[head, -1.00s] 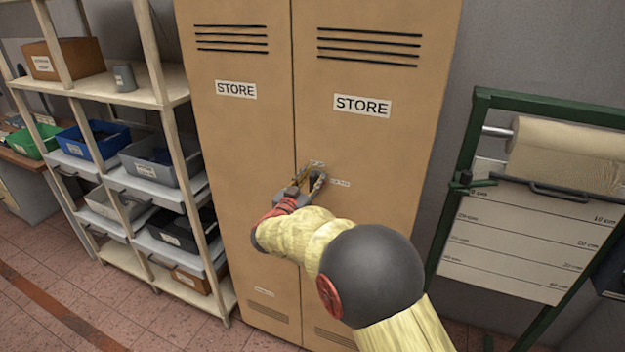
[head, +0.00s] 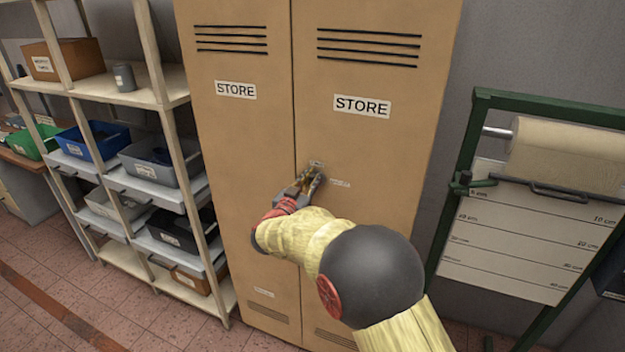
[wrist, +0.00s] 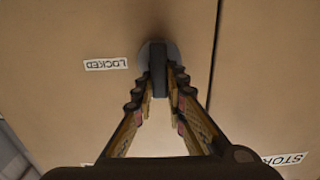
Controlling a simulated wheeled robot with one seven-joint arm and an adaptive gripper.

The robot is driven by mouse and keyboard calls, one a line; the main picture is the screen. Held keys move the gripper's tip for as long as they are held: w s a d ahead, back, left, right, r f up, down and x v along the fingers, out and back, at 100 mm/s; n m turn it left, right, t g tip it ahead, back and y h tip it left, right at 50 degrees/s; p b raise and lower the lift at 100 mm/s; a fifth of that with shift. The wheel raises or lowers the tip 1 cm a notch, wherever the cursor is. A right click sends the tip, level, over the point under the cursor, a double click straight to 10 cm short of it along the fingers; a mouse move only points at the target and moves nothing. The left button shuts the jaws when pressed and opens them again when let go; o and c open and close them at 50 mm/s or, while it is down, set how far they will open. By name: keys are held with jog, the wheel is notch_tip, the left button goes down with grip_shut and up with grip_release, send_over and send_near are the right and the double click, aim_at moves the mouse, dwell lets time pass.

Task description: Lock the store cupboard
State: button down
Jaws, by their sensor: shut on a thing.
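The tan store cupboard (head: 375,70) stands with both doors shut flush. A dark lever handle (wrist: 158,62) on a round grey plate sits on the right-hand door, close to the seam. It shows upright in the wrist view. A white label reading LOCKED (wrist: 105,64) is beside it, upside down in the wrist view; in the head view a small label (head: 340,183) is right of the handle. My gripper (head: 311,176) is shut on the handle, one finger on each side. In the head view my fingers mostly hide the handle.
A wooden shelf rack (head: 150,97) with several bins stands close on the left. A green-framed paper roll stand (head: 470,130) is on the right. The tiled floor (head: 60,290) is open at the front left.

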jog(key=m+b, duration=0.1)
jog(key=m, duration=0.1)
jog(key=m+b, duration=0.3)
jog(key=shift+s+d+f+m, duration=0.15)
jog(key=shift+d+f+m, duration=0.15)
jog(key=shift+d, duration=0.1)
jog(key=shift+s+d+f+m+b, duration=0.15)
jog(key=shift+f+m+b, duration=0.1)
jog(key=shift+m+b, duration=1.7)
jog(key=shift+d+f+m+b, duration=0.2)
jog(key=shift+f+m+b, duration=0.1)
jog(key=shift+m+b, duration=1.6)
jog(key=shift+s+d+f+m+b, duration=0.15)
jog(key=shift+f+m+b, duration=0.1)
jog(key=shift+m+b, duration=1.7)
jog(key=shift+w+m+p, duration=0.1)
jog(key=shift+m+p, duration=0.3)
jog(key=shift+m, duration=0.1)
jog(key=c, duration=1.8)
grip_release()
jog(key=shift+r, duration=0.1)
